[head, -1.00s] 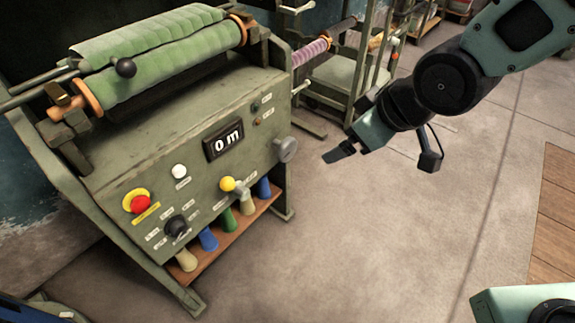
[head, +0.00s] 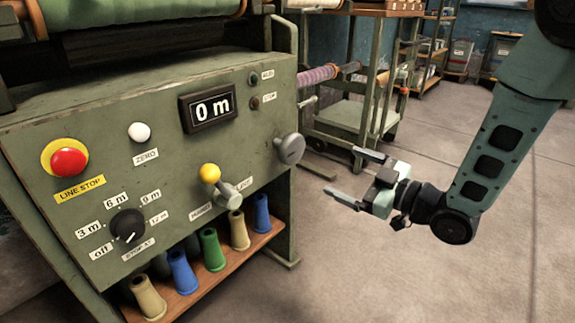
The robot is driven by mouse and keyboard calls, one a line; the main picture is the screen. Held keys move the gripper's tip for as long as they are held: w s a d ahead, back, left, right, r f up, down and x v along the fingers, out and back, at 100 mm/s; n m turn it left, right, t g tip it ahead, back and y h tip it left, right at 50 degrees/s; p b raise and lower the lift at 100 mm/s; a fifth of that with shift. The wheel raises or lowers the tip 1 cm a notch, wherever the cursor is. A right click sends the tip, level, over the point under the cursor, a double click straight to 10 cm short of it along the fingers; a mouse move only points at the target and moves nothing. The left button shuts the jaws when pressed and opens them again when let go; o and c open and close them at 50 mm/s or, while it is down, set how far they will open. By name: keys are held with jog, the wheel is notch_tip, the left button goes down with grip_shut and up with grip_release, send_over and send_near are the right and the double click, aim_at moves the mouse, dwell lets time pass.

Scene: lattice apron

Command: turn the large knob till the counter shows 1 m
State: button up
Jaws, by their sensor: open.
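The counter (head: 208,107) on the sloping green panel reads "0 m". A large grey round knob (head: 289,149) sticks out at the panel's right edge. A smaller black dial (head: 127,226) at the panel's lower left has labels from off through 3 m, 6 m and 9 m around it. My gripper (head: 343,173) is open and empty. It is right of the grey knob and apart from it, its two fingers pointing left toward the panel side.
Also on the panel are a red line-stop button (head: 69,162), a white zero button (head: 140,132) and a yellow-balled lever (head: 210,173). Several coloured cones stand on the wooden shelf (head: 223,269) below. A green trolley (head: 355,118) stands behind. The floor at right is clear.

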aim_at(296, 151)
jog(key=b+x, duration=0.5)
jog(key=x, duration=1.2)
jog(key=shift+a+r, duration=0.1)
jog(key=shift+a, duration=0.05)
jog(key=c, duration=1)
